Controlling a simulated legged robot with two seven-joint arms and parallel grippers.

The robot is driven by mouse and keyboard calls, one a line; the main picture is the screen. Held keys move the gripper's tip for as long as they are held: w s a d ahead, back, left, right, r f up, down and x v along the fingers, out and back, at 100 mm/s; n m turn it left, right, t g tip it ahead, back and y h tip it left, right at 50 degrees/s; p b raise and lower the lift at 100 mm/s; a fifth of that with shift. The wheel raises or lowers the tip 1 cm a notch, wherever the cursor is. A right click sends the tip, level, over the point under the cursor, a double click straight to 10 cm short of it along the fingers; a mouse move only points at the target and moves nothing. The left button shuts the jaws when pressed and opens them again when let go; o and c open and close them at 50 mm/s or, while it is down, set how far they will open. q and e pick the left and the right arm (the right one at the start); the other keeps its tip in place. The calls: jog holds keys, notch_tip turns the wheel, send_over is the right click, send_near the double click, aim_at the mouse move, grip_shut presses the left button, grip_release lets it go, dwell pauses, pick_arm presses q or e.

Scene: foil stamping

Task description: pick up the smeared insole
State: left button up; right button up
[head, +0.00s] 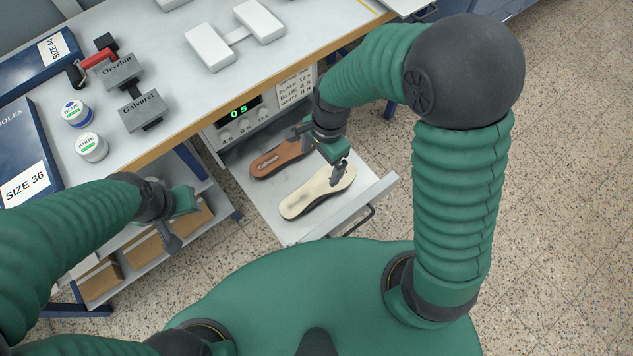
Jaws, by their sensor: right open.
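A cream insole (309,196) with a grey smear on its surface lies in the open drawer (269,213). A brown insole (268,164) with dark lettering lies beside it, nearer the machine front. My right gripper (339,172) is open and just above the upper right end of the cream insole, covering part of it; I cannot tell whether it touches. My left gripper (172,237) hangs at the left, in front of the bench and away from both insoles; its jaws do not show clearly.
The machine display (238,111) reads 0 s. The drawer's front wall and handle (355,219) stick out towards me.

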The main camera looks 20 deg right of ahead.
jog(key=b, duration=0.1)
send_over(317, 187)
notch_tip(317, 187, down, 5)
jog(key=f+b, duration=0.1)
jog(key=f, duration=0.1)
jog(key=d+f, duration=0.1)
jog(key=f, duration=0.2)
jog(key=shift+d+f+b, duration=0.15)
jog(key=shift+f+b, duration=0.1)
jog(key=shift+b, duration=0.1)
jog(key=f, duration=0.1)
jog(key=f+b, duration=0.1)
jog(key=shift+a+f, duration=0.2)
jog(key=shift+f, duration=0.15)
jog(key=shift+a+f, duration=0.25)
jog(key=shift+f, duration=0.05)
jog(key=shift+a, duration=0.15)
jog(key=shift+r, duration=0.1)
jog(key=shift+c, duration=0.9)
jog(key=shift+d, duration=0.3)
jog(key=c, duration=1.2)
pick_arm(q)
jog(key=x, duration=0.4)
jog(key=shift+s+a+f, duration=0.25)
jog(key=shift+s+a, duration=0.05)
jog(key=shift+s, duration=0.05)
pick_arm(e)
jog(key=shift+a, duration=0.2)
jog(key=shift+c, duration=0.4)
